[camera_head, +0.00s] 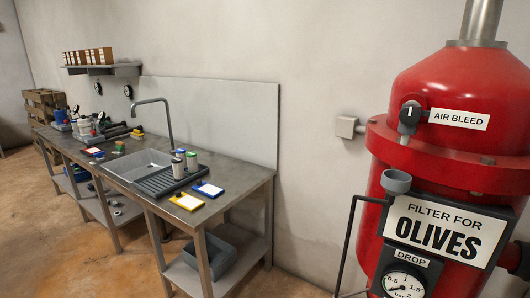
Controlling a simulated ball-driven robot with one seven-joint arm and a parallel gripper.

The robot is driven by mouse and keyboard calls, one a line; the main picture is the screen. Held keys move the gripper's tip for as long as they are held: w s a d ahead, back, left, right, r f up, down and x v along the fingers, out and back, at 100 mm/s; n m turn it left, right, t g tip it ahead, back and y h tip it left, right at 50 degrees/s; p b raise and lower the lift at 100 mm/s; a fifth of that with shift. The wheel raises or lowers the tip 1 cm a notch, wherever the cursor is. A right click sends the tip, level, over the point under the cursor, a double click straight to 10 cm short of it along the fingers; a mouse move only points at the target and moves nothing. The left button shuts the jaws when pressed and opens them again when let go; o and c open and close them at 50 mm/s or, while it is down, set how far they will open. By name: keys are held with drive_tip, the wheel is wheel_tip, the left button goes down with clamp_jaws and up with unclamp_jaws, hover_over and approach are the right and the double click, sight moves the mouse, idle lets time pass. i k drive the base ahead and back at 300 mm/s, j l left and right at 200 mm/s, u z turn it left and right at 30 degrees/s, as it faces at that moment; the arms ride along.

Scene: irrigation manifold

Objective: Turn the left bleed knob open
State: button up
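A bleed knob (409,117), dark with a light grey lever part pointing downward, sits on the upper dome of a red filter tank (425,85) at the right. A white "AIR BLEED" label (459,119) is beside it on its right. It is the only bleed knob in view, so I cannot tell from this view whether it is the left one. My gripper is not in view, and nothing is seen touching the knob.
The tank bears a "FILTER FOR OLIVES" sign (440,229), a small grey cup (397,181) and a pressure gauge (403,285). A dark pipe rail (346,245) stands left of it. A metal sink bench (225,178) holds cans and cards. Floor is clear in front.

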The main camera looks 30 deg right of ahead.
sight(410, 114)
drive_tip(key=z, duration=1.7)
drive_tip(key=i+l+u, duration=0.2)
drive_tip(key=l, duration=0.15)
drive_tip(key=l+u, duration=0.25)
drive_tip(key=k+l, duration=0.05)
